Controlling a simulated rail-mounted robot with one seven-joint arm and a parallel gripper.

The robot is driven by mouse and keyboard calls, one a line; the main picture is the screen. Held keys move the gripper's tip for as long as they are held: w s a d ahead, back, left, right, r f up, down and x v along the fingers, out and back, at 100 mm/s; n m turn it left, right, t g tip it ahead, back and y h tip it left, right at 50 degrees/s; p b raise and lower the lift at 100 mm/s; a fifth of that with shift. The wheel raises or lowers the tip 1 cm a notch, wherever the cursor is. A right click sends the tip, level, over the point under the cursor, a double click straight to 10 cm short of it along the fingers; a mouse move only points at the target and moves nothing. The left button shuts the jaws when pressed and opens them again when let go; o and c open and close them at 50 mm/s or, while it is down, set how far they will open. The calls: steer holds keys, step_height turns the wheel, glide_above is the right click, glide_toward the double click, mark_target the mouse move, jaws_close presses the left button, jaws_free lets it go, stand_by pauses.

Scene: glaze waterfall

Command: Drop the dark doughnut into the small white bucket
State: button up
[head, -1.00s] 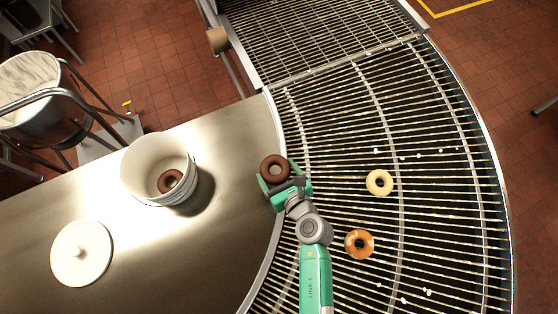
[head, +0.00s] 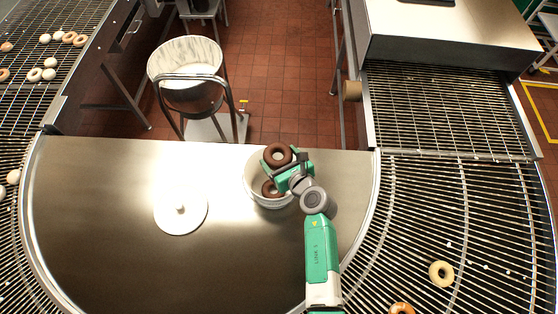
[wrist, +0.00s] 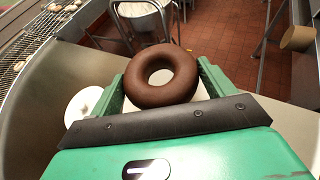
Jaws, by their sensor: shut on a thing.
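My gripper (head: 279,164) is shut on a dark doughnut (head: 278,154), held between its green fingers; the doughnut also shows in the wrist view (wrist: 161,76). In the head view the gripper and doughnut overlap the small white bucket (head: 254,185), above its opening. Another dark doughnut (head: 270,189) lies inside the bucket. The gripper and held doughnut hide part of the bucket's rim and inside. In the wrist view most of the bucket is hidden behind the gripper.
A white lid (head: 181,211) lies on the steel table (head: 110,240) left of the bucket. A pale doughnut (head: 441,274) and a glazed one (head: 402,308) lie on the right conveyor (head: 450,200). A large bin (head: 186,70) stands behind the table. Several doughnuts lie on the left conveyor.

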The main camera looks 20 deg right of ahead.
step_height(320, 180, down, 6)
steer(key=b, duration=0.6)
steer(key=o, duration=0.9)
steer(key=p+v, duration=0.1)
steer(key=v, duration=0.6)
steer(key=shift+s+r, duration=0.2)
steer(key=shift+s, duration=0.2)
